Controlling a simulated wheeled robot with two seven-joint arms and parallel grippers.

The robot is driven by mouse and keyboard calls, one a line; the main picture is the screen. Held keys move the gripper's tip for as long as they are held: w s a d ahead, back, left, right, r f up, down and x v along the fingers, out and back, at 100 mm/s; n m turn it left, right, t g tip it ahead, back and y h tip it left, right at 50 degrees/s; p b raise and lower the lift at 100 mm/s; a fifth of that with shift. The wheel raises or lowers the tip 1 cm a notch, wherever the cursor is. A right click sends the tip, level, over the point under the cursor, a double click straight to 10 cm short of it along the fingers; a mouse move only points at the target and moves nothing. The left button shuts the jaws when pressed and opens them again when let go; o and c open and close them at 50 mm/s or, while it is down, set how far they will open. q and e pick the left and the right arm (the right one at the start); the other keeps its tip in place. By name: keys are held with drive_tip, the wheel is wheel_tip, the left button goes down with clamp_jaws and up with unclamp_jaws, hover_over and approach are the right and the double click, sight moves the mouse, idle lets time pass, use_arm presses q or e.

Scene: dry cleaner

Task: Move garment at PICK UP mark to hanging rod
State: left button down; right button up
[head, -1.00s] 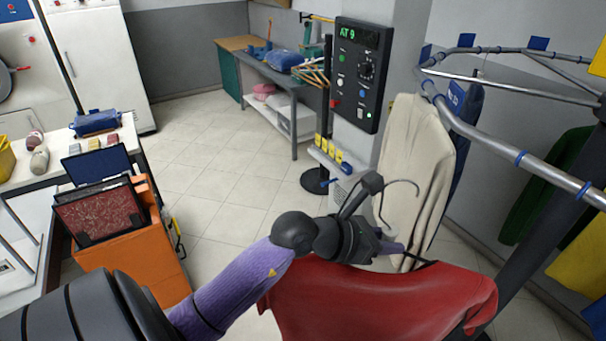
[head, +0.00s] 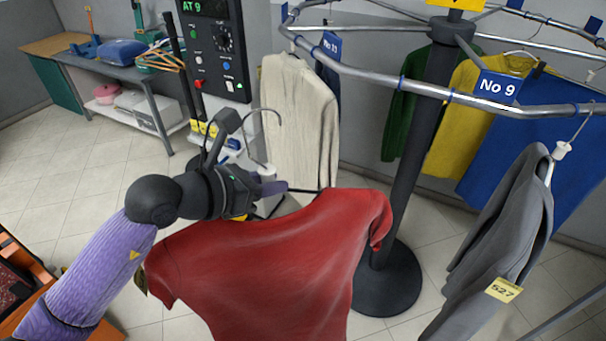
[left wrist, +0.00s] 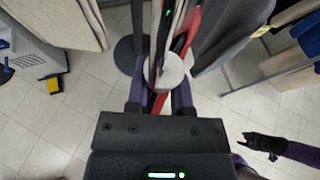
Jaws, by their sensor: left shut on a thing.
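My left gripper (head: 262,189) is shut on the hanger of a red garment (head: 275,265), just below its metal hook (head: 268,113). The garment hangs below and to the right of the gripper, clear of the rail. In the left wrist view the fingers (left wrist: 163,95) close around a pale round part, with a red strip of garment beyond. A grey garment (head: 500,235) with a yellow 527 tag hangs on the carousel rail (head: 395,84) at right, near the No 9 sign (head: 497,87). My right gripper (left wrist: 265,143) shows small in the left wrist view; its jaw is unclear. No PICK UP lettering is readable.
A cream garment (head: 300,115) hangs behind the held one. Green (head: 410,105), yellow (head: 470,120) and blue (head: 535,140) garments hang further back. The dark post (head: 415,170) on its round base stands close to the red garment's right. A control panel (head: 215,45) reads AT 9.

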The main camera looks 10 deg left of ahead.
use_arm(q)
drive_tip(key=s+a+b, duration=0.1)
drive_tip(key=a, duration=0.2)
drive_tip(key=s+a+b, duration=0.2)
drive_tip(key=a, duration=0.2)
drive_tip(key=s+a+b, duration=0.1)
drive_tip(key=s+a, duration=0.1)
drive_tip(key=a, duration=0.2)
drive_tip(key=shift+s+a, duration=0.1)
drive_tip(key=shift+s, duration=0.1)
drive_tip(key=shift+s+a, duration=0.2)
drive_tip(key=shift+a, duration=0.1)
idle(0.3)
